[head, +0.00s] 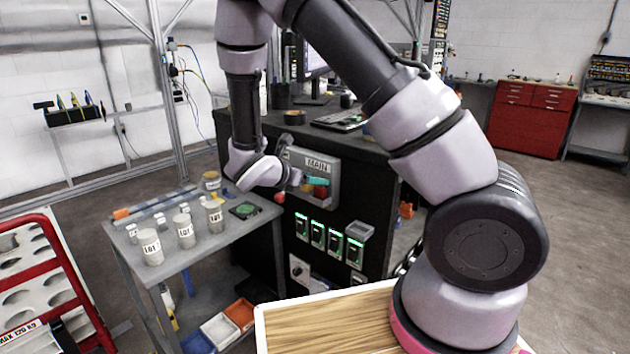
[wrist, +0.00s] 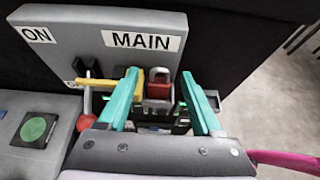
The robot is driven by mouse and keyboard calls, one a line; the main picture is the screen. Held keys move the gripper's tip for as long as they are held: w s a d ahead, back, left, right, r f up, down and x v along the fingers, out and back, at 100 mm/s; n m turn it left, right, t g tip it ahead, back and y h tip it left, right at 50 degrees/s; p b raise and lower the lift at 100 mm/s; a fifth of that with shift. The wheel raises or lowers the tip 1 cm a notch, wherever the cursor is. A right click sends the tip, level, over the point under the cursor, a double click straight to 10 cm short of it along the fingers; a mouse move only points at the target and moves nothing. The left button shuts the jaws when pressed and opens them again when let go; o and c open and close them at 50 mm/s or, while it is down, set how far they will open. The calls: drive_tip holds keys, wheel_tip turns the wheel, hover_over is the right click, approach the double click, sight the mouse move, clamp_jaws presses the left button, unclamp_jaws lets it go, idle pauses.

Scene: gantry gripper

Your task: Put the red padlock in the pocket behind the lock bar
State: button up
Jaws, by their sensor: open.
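The red padlock (head: 320,191) is at the grey MAIN panel in the head view, close to my gripper (head: 313,182). The fingers stand apart on either side, and I see no clear contact. A yellow bar (wrist: 142,83) runs beside the left finger; I cannot tell if it is the lock bar. The pocket is hidden or too small to make out.
The MAIN panel (wrist: 100,45) stands behind the fingers. A red-knobbed lever (wrist: 84,122) is left of my gripper. A side table (head: 205,245) holds several grey cylinders and a green-topped box (head: 243,210). Several green-lit units (head: 318,236) sit below the panel.

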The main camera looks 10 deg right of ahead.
drive_tip(key=v, duration=1)
drive_tip(key=s+d+r+m+g+y, duration=0.6)
drive_tip(key=s+d+r+m, duration=0.2)
drive_tip(key=d+r+m, duration=0.55)
drive_tip(key=s+r+m+t+y, duration=0.5)
drive_tip(key=s+r+m, duration=0.3)
drive_tip(key=m, duration=0.8)
wheel_tip(320, 180, up, 3)
drive_tip(key=shift+s+d+f+t+y, duration=0.2)
drive_tip(key=shift+d+t+y, duration=0.1)
drive_tip(key=shift+y, duration=0.4)
